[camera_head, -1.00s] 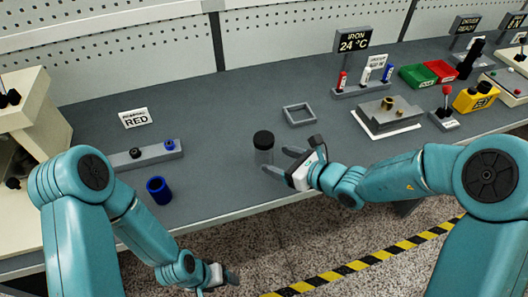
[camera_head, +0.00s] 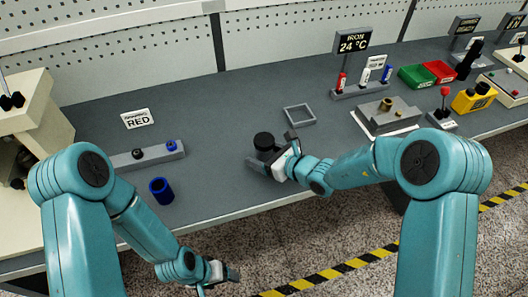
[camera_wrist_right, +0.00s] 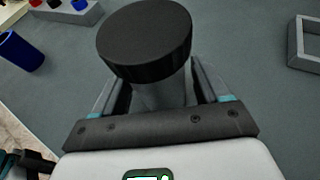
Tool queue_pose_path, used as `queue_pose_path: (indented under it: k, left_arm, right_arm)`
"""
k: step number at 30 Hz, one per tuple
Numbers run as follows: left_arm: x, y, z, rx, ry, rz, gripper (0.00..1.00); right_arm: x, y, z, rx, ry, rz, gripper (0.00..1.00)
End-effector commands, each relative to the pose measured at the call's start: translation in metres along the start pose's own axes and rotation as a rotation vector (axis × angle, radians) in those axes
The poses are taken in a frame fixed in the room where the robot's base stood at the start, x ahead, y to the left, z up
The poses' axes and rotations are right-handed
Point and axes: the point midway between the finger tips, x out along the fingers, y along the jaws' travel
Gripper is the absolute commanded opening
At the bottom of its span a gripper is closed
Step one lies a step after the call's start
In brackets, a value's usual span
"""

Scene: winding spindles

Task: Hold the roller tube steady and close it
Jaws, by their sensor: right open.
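The roller tube (camera_head: 265,155) stands upright on the grey bench with a wide black cap (camera_head: 264,140) on top. In the right wrist view the black cap (camera_wrist_right: 145,40) sits above a grey tube body (camera_wrist_right: 160,95). I cannot tell how tightly the cap sits. My right gripper (camera_head: 270,153) is open at the tube. In the right wrist view its fingers (camera_wrist_right: 163,85) lie on both sides of the body below the cap; contact is hidden. My left gripper (camera_head: 231,274) hangs low in front of the bench, away from the tube; its opening is unclear.
A blue cup (camera_head: 161,190) and a grey rack (camera_head: 148,155) with small parts stand left of the tube. An empty square frame (camera_head: 299,115) lies behind it. A metal fixture (camera_head: 386,115) stands further right. The bench between the cup and tube is clear.

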Motion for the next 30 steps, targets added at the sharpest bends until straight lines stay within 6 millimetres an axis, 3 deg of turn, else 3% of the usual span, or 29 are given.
queue_pose_path:
  k: [8, 9, 14, 15, 25, 30]
  left_arm:
    - [0.0, 0.0, 0.0, 0.0, 0.0, 0.0, 0.74]
    - [0.0, 0.0, 0.0, 0.0, 0.0, 0.0, 0.74]
    - [0.0, 0.0, 0.0, 0.0, 0.0, 0.0, 0.74]
    - [0.0, 0.0, 0.0, 0.0, 0.0, 0.0, 0.74]
    - [0.0, 0.0, 0.0, 0.0, 0.0, 0.0, 0.74]
    - [0.001, 0.0, 0.0, 0.0, 0.0, 0.0, 0.74]
  right_arm:
    - [0.0, 0.0, 0.0, 0.0, 0.0, 0.0, 0.74]
    - [0.0, 0.0, 0.0, 0.0, 0.0, 0.0, 0.68]
    - [0.0, 0.0, 0.0, 0.0, 0.0, 0.0, 0.15]
    - [0.0, 0.0, 0.0, 0.0, 0.0, 0.0, 0.11]
    - [-0.002, -0.001, 0.005, -0.001, -0.003, -0.001, 0.11]
    - [-0.01, -0.001, 0.024, -0.004, -0.006, -0.001, 0.11]
